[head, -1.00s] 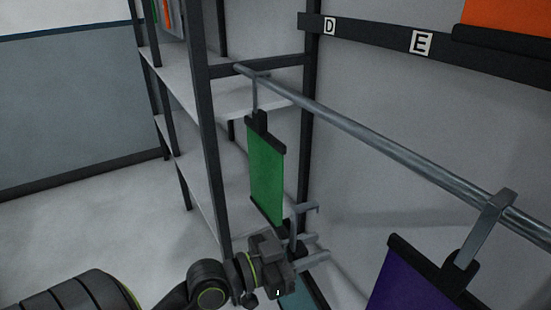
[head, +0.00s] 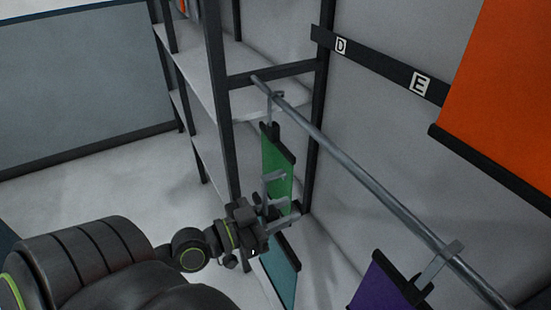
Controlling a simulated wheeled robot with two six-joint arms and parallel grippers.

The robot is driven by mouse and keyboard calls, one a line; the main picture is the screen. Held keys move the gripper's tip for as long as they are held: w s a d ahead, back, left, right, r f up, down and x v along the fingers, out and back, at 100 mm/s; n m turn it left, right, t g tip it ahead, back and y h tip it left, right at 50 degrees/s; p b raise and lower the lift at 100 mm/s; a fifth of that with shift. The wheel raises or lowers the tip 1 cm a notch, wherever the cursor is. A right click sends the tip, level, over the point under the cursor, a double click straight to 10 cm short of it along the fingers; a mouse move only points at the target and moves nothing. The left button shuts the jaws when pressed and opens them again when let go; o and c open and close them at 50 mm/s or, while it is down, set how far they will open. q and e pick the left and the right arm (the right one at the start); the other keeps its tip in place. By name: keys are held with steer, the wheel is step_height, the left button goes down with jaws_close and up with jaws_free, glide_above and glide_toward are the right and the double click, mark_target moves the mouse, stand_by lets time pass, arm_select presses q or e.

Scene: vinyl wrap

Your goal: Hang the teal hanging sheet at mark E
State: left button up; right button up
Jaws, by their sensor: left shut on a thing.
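The teal hanging sheet (head: 281,274) hangs below my left gripper (head: 275,214), which is shut on its hanger. The sheet's lower part is cut off or hidden at the bottom of the view. Its grey hook sticks up above the fingers, in front of the green sheet, and is off the rail (head: 360,178). Mark E (head: 419,85) is a white label on the dark strip along the wall, above and behind the rail. My right gripper is not in view.
A green sheet (head: 275,150) hangs at the rail's far left end by the shelf rack (head: 222,110). A purple sheet (head: 384,288) hangs on the rail at lower right. The rail between them is clear. Mark D (head: 341,46) is left of E. An orange sheet (head: 500,100) is at upper right.

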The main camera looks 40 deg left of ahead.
arm_select(q)
steer(key=shift+s+a+r+y+p, duration=0.15)
steer(key=shift+a+r+p, duration=0.15)
steer(key=shift+r+p, duration=0.15)
steer(key=shift+s+a+r+y+p, duration=0.15)
steer(key=shift+a+r+p, duration=0.15)
steer(key=shift+r, duration=0.25)
steer(key=f+p+x, duration=0.1)
steer(key=p+x, duration=0.1)
steer(key=x, duration=1.4)
steer(key=shift+f+p, duration=0.2)
steer(key=shift+p, duration=0.2)
steer(key=o, duration=1.2)
